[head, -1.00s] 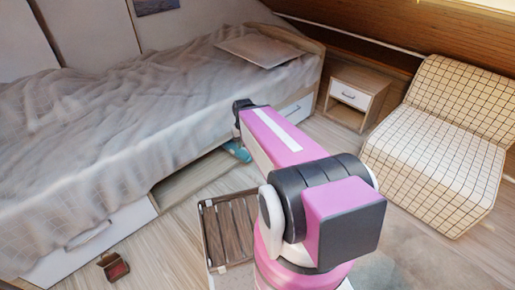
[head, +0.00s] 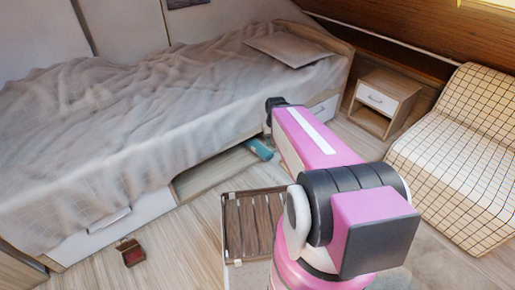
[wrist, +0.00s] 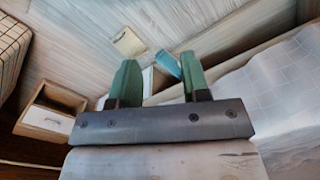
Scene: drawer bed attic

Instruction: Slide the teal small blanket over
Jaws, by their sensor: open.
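The teal small blanket (head: 258,149) shows as a small teal patch low at the bed's side, by the open bed drawer space (head: 215,172), partly hidden by my arm in the head view. In the wrist view the blanket (wrist: 167,63) shows beyond my fingers, between their tips and nearer the right one. My gripper (wrist: 160,72) is open with two green fingers, and nothing is seen held between them. There appears to be a gap between fingertips and blanket. The fingers are hidden in the head view.
The bed (head: 130,120) with a rumpled grey cover fills the left. A brown slatted crate (head: 229,230) stands beside my base. A nightstand (head: 385,100) and a checked chair (head: 455,150) are at right. A small dark red box (head: 131,254) lies on open floor at left.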

